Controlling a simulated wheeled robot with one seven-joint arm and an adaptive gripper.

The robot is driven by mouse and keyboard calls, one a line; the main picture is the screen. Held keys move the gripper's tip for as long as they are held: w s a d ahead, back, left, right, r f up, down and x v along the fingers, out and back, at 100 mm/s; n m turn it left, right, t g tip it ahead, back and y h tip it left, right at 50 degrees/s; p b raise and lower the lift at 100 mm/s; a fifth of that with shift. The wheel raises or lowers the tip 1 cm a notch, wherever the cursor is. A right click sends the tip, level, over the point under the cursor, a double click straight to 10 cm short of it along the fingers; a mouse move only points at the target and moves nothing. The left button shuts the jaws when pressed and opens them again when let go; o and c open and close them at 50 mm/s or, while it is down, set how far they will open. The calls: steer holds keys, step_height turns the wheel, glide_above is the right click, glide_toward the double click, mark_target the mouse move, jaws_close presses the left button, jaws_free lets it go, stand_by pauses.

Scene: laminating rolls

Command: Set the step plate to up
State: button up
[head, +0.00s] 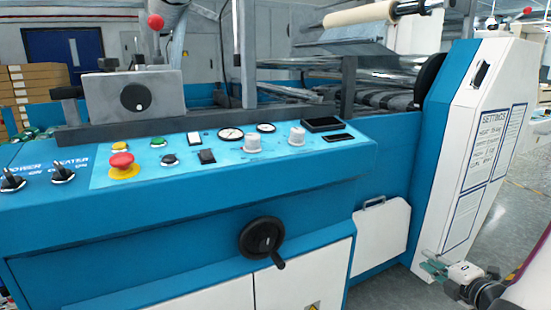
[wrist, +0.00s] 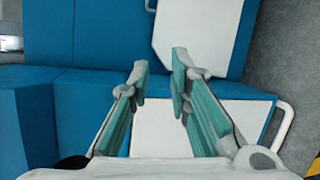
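The step plate seems to be the white panel (head: 380,240) low on the blue machine in the head view, with a small grey handle (head: 375,203) near its top. It looks roughly upright against the machine. My gripper (head: 432,268) is at the lower right, apart from the panel and to its right. In the wrist view my gripper (wrist: 160,85) is open, with nothing between its green-padded fingers. Ahead are an upper white panel (wrist: 200,35) and a nearer white panel (wrist: 160,130) with a handle loop (wrist: 285,125) at its right. I cannot tell which is the step plate.
The blue console (head: 210,170) carries knobs, gauges and a red emergency button (head: 121,160). A black handwheel (head: 262,240) sticks out of its front. A white side housing (head: 485,140) with printed settings stands above my gripper. Grey floor (head: 375,290) is open below.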

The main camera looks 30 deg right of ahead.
steer(key=w+a+r+n+y, duration=0.4)
steer(key=w+a+n, duration=0.15)
steer(key=a, duration=0.25)
steer(key=w+a+r+n+y, duration=0.4)
steer(key=a+n, duration=0.3)
steer(key=a, duration=0.1)
steer(key=w+a+r+n+y, duration=0.4)
steer(key=w+a+r+n, duration=0.15)
steer(key=a, duration=0.25)
steer(key=s+a+r+n+g+y, duration=0.1)
steer(key=a+n+g+y, duration=0.15)
steer(key=a+n, duration=0.45)
steer(key=s+a+r+n+g+y, duration=0.15)
steer(key=a+n+g, duration=0.3)
steer(key=a, duration=0.45)
steer(key=s+a+r+n+g+h, duration=0.15)
steer(key=s+a+n+g, duration=0.35)
steer(key=s+a+n, duration=0.5)
steer(key=s+d+n+g+h, duration=0.1)
steer(key=s+d+n+h, duration=0.3)
steer(key=s+n+h, duration=0.7)
step_height(320, 180, up, 33)
steer(key=s+n+t+y+p, duration=0.1)
steer(key=n+p, duration=0.4)
steer(key=p, duration=2.6)
steer(key=t+y, duration=0.1)
steer(key=t, duration=0.1)
steer(key=shift+n+t, duration=0.3)
steer(key=shift+n, duration=0.05)
